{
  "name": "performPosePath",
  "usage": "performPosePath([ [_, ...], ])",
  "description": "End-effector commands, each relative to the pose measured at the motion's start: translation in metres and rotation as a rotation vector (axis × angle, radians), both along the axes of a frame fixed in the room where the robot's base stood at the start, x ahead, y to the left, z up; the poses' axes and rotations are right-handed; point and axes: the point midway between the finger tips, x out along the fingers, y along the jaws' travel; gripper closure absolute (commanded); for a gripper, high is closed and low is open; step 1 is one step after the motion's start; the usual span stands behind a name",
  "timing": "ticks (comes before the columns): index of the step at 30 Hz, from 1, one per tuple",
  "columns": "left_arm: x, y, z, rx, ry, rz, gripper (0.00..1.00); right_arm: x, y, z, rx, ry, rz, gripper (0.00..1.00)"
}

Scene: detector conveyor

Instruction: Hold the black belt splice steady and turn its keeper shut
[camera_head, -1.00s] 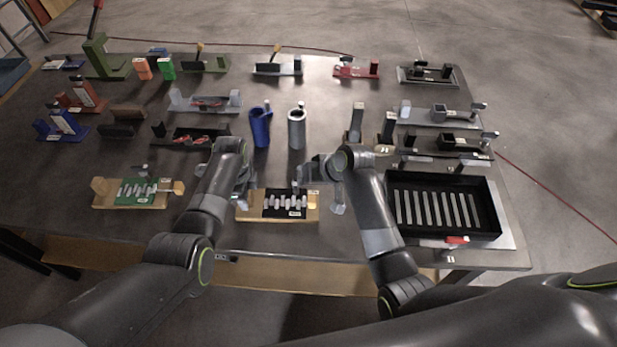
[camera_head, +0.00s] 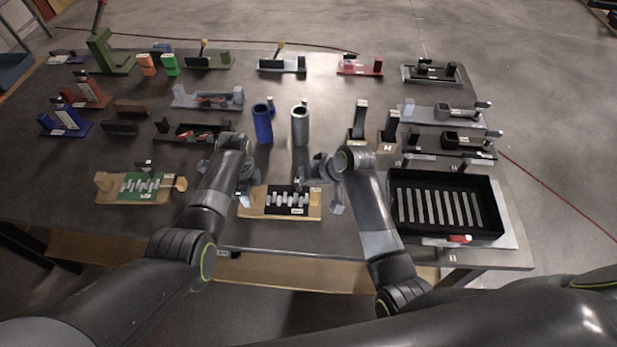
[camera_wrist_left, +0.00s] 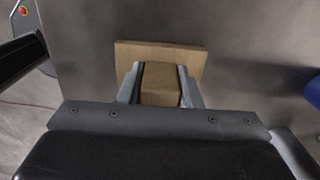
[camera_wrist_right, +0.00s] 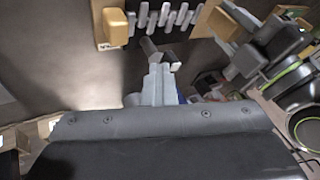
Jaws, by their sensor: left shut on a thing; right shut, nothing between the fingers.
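The black belt splice (camera_head: 286,198) lies on a pale wooden base with a row of grey pins across it. It also shows at the top of the right wrist view (camera_wrist_right: 165,16). My left gripper (camera_wrist_left: 160,85) is shut on the wooden end block (camera_wrist_left: 160,76) at the base's left end. My right gripper (camera_wrist_right: 158,75) is shut and empty on the far side of the base. A small dark grey lever (camera_wrist_right: 151,49), which looks like the keeper, sits just beyond its fingertips. I cannot tell whether they touch. In the head view, my right wrist partly hides this spot.
A green splice (camera_head: 140,186) on a similar base stands to the left. A black tray (camera_head: 398,227) of grey bars is on the right. Blue (camera_head: 263,127) and grey (camera_head: 300,126) cylinders stand behind. The table front between the two splice bases is crossed by my left arm.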

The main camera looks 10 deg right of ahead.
Motion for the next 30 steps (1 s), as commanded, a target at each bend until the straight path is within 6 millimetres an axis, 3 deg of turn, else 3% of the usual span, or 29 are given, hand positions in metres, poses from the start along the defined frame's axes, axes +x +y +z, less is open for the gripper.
performPosePath([
  [1, 0.0, -0.009, 0.002, -0.017, -0.002, -0.004, 1.0, 0.0, 0.006, 0.0, 0.015, 0.005, 0.006, 1.0],
  [15, 0.0, -0.008, 0.002, -0.016, -0.002, -0.009, 1.0, 0.014, 0.0, 0.0, 0.013, 0.003, 0.004, 1.0],
  [20, 0.0, -0.007, 0.002, -0.014, -0.001, -0.009, 1.0, 0.007, -0.019, 0.0, 0.008, 0.003, 0.002, 1.0],
  [23, 0.0, -0.006, 0.002, -0.011, 0.0, -0.007, 1.0, -0.001, -0.04, -0.001, 0.005, 0.005, 0.003, 1.0],
  [30, 0.0, -0.004, 0.001, -0.006, -0.001, -0.005, 1.0, -0.02, -0.051, 0.033, 0.007, 0.0, 0.004, 1.0],
])
